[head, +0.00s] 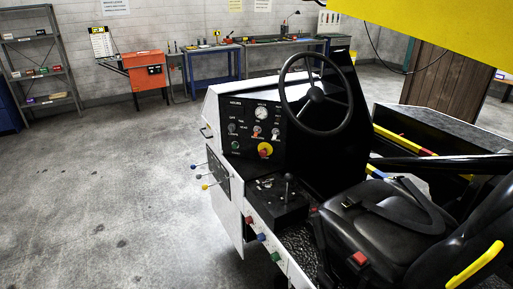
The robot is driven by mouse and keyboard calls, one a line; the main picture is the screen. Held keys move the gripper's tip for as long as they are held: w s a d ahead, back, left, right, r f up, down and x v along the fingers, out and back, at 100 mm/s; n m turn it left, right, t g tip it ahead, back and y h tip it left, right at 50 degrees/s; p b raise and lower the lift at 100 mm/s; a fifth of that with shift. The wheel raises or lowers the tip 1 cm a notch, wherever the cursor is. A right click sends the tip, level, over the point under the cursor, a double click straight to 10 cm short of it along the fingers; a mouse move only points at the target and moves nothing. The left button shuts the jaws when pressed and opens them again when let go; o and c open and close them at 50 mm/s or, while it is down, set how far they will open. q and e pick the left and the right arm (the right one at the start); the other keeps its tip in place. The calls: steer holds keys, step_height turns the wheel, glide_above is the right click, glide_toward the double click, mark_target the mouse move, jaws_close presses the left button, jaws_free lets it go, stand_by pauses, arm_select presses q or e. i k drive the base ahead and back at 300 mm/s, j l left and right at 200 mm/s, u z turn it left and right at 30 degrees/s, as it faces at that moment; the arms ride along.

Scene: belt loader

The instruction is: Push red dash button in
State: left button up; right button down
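A red button (265,153) on a yellow round plate sits low on the right of the panel. It is small here, and I cannot tell how far in it stands. Above it are small switches and a round gauge (261,113). A green button (235,146) is to its left. Neither of my grippers is in view, and nothing touches the red button.
A lever (288,188) stands on the console below the dash. The black seat (385,230) with a belt is at the lower right. Coloured knobs (205,187) stick out at the vehicle's left side. The concrete floor (110,190) to the left is clear.

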mark_target(263, 153)
steer(key=i+j+z, duration=0.1)
steer(key=i+j, duration=0.5)
steer(key=j, duration=0.15)
steer(key=i+j+z, duration=0.15)
steer(key=i+j, duration=0.15)
steer(key=i+j+z, duration=0.1)
steer(key=i+j, duration=0.15)
steer(key=j, duration=0.3)
